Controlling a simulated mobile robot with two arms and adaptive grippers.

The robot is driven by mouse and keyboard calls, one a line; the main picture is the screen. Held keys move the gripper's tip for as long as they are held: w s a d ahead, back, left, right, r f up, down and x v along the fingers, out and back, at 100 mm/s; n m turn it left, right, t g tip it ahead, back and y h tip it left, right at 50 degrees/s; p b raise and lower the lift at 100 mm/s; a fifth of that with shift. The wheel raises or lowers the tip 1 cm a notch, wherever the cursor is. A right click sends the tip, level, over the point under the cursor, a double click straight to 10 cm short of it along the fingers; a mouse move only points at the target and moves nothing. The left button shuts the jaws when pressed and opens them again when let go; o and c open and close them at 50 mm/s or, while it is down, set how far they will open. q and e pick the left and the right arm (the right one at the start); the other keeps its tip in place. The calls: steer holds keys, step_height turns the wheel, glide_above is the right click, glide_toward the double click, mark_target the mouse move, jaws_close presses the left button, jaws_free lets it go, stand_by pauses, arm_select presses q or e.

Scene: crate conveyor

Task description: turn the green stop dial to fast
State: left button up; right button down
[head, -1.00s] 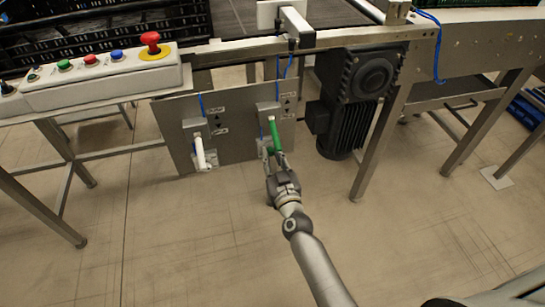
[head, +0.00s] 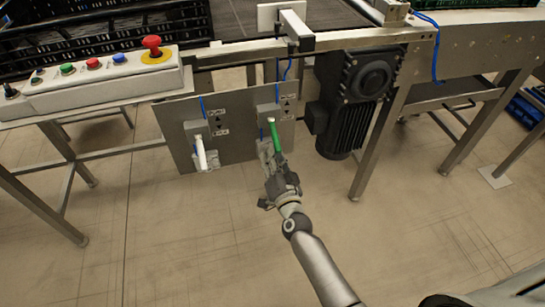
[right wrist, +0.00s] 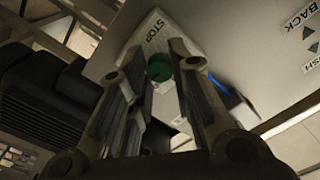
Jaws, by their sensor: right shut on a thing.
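The green dial handle (head: 276,134) sticks out from the right-hand unit on the grey panel below the conveyor. In the right wrist view its round green end (right wrist: 159,68) shows between my fingers, beside a plate lettered STOP. My right gripper (head: 274,158) reaches up from below and is shut on the green handle's lower end. In the right wrist view the fingers of my right gripper (right wrist: 156,62) lie on both sides of it. FAST cannot be read in these frames. My left gripper is not in view.
A white handle (head: 200,153) hangs on the same panel (head: 235,145), left of the green one. A black motor (head: 345,115) stands close on the right. A control box (head: 95,83) with a red button (head: 152,43) is upper left. The floor below is clear.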

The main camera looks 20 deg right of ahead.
steer(key=shift+m, duration=1.9)
steer(key=shift+d, duration=0.1)
steer(key=c, duration=1.3)
jaws_free()
steer(key=shift+s, duration=0.1)
steer(key=s, duration=1.2)
steer(key=shift+w, duration=0.1)
